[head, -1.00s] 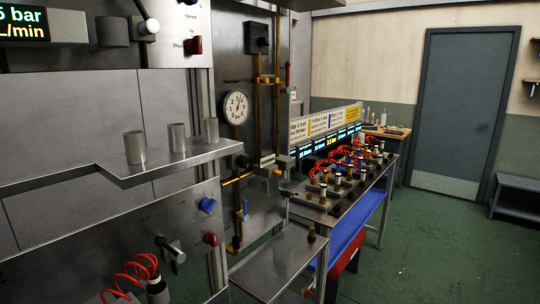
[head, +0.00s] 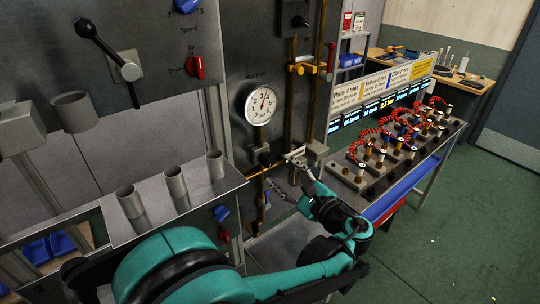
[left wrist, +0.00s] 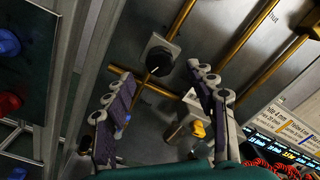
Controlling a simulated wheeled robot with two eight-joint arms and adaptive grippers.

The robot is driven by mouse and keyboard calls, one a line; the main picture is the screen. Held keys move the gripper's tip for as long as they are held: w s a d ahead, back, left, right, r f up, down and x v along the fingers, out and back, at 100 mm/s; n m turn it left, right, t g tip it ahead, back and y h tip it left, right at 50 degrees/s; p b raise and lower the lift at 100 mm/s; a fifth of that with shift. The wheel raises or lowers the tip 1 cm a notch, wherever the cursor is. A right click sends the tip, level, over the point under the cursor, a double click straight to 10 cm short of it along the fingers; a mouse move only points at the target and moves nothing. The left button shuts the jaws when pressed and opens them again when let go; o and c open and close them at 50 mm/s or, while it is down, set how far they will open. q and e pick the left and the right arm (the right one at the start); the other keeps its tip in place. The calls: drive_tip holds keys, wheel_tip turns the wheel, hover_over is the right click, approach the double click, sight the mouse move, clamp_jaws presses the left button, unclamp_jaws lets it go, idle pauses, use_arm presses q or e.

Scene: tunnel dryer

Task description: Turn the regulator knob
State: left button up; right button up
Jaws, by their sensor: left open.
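The regulator knob, a round black knob with a pale pointer line, sits on a square plate at the brass pipe crossing. It is near the middle of the left wrist view (left wrist: 160,60) and below the gauge in the head view (head: 264,156). The round white pressure gauge (head: 261,104) is marked in bar. My left gripper (head: 284,172) is open and empty, facing the panel just right of and below the knob. In the left wrist view the fingers (left wrist: 156,74) stand apart, with the knob showing beyond them, not touched. My right gripper is out of view.
A metal shelf (head: 225,183) with three grey cups stands at left. A bench of red coiled hoses (head: 390,135) is at right. Green floor (head: 450,230) is free.

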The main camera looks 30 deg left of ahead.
sight(271, 163)
use_arm(q)
drive_tip(key=x, duration=0.6)
drive_tip(key=shift+w+a+f, duration=0.1)
drive_tip(key=c, duration=1.2)
